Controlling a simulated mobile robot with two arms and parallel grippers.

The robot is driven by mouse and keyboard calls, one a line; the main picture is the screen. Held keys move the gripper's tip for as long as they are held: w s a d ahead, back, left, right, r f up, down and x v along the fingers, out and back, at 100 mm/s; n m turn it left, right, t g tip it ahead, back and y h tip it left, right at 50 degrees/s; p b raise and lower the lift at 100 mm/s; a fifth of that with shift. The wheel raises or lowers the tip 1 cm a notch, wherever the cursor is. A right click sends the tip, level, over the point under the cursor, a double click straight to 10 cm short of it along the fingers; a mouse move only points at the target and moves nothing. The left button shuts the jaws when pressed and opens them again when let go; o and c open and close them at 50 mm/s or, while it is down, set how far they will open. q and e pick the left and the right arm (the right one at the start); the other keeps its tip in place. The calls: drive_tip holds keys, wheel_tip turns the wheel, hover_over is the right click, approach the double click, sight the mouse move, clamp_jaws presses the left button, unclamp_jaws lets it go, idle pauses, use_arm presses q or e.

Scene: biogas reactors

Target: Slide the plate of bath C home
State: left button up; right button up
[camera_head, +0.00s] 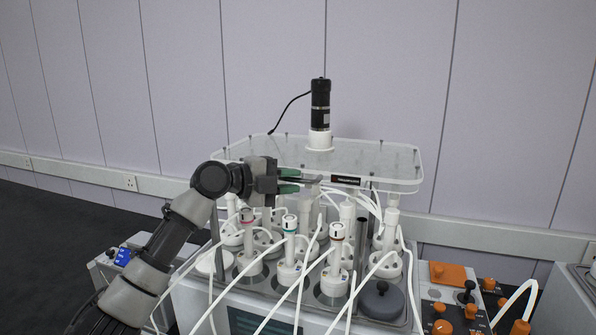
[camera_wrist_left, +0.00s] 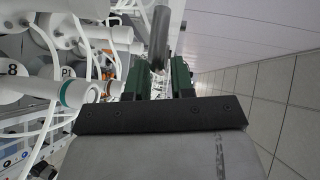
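The plate (camera_head: 385,160) is a clear slab with a small dark label on its front edge. It lies level above the bath (camera_head: 285,312), and a black motor (camera_head: 320,105) stands upright on it. Several white-capped vessels stand in the bath below. My left gripper (camera_head: 298,181) is at the plate's front left edge, its green fingers apart and pointing right. In the left wrist view, a grey metal rod (camera_wrist_left: 160,38) shows between or just beyond the fingers (camera_wrist_left: 158,85). I cannot tell whether they touch it. The bath's letter is not readable. My right gripper is out of view.
White tubes (camera_head: 305,275) run from the vessels across the front of the bath. A dark round lid (camera_head: 381,298) sits at the front right. A panel with orange parts (camera_head: 448,273) stands at the right. The wall (camera_head: 270,60) is behind.

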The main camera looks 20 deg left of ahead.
use_arm(q)
drive_tip(key=shift+x, duration=1.05)
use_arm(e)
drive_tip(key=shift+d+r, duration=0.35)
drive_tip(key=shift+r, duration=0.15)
use_arm(q)
clamp_jaws()
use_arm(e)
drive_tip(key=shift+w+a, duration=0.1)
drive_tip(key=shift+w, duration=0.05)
use_arm(q)
drive_tip(key=shift+f, duration=0.1)
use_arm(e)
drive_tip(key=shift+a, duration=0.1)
